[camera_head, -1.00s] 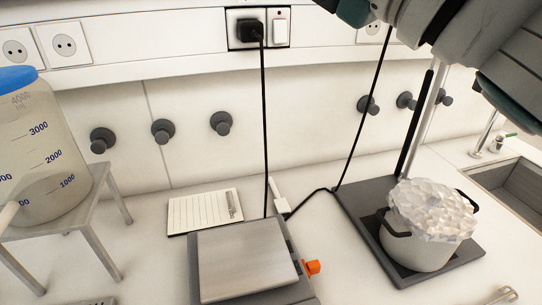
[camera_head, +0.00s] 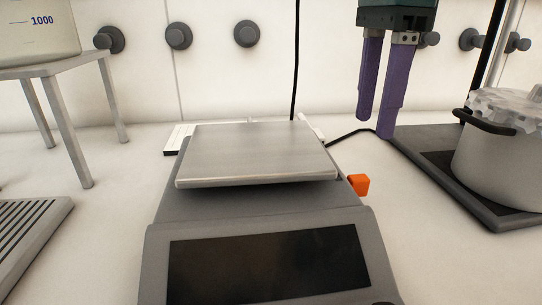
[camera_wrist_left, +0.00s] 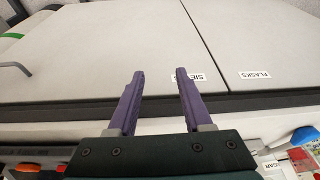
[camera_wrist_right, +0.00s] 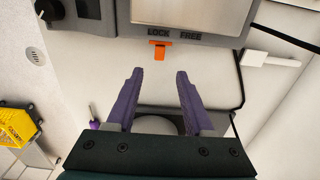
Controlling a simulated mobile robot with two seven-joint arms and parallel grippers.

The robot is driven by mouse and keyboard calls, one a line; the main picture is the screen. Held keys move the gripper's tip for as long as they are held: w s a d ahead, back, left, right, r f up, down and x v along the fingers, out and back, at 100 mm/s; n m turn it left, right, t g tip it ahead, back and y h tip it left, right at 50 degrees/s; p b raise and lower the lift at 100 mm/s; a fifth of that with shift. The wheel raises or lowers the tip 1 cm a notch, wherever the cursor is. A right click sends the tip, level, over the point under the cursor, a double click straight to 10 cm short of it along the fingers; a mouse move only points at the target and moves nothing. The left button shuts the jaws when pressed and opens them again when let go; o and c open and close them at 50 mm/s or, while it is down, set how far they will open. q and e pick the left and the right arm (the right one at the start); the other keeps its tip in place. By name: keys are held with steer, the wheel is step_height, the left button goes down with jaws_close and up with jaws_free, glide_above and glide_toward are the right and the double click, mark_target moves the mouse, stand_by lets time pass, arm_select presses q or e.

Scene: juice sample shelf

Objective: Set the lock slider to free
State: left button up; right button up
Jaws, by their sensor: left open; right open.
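The balance (camera_head: 260,215) has a bare steel pan and a dark display at its front. Its orange lock slider (camera_head: 358,184) sticks out of the right side. In the right wrist view the orange slider (camera_wrist_right: 159,48) sits under the word LOCK, with FREE printed beside it to the right. My right gripper (camera_head: 374,127) is open and empty, fingers down, behind and slightly right of the slider in the head view. In the right wrist view my right gripper (camera_wrist_right: 160,72) is apart from the slider, which lies beyond the fingertips. My left gripper (camera_wrist_left: 160,72) is open and empty before cabinet fronts.
A pot (camera_head: 500,165) of white chunks stands on a dark base plate (camera_head: 430,150) at the right. A metal stand (camera_head: 75,65) carries a large vessel at the left. A cable runs behind the balance. Bare counter lies right of the balance.

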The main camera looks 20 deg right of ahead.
mark_target(361, 176)
step_height(361, 176, down, 9)
steer(key=shift+a+r, duration=0.1)
steer(key=shift+r, duration=0.1)
jaws_close()
stand_by(0.4)
stand_by(1.1)
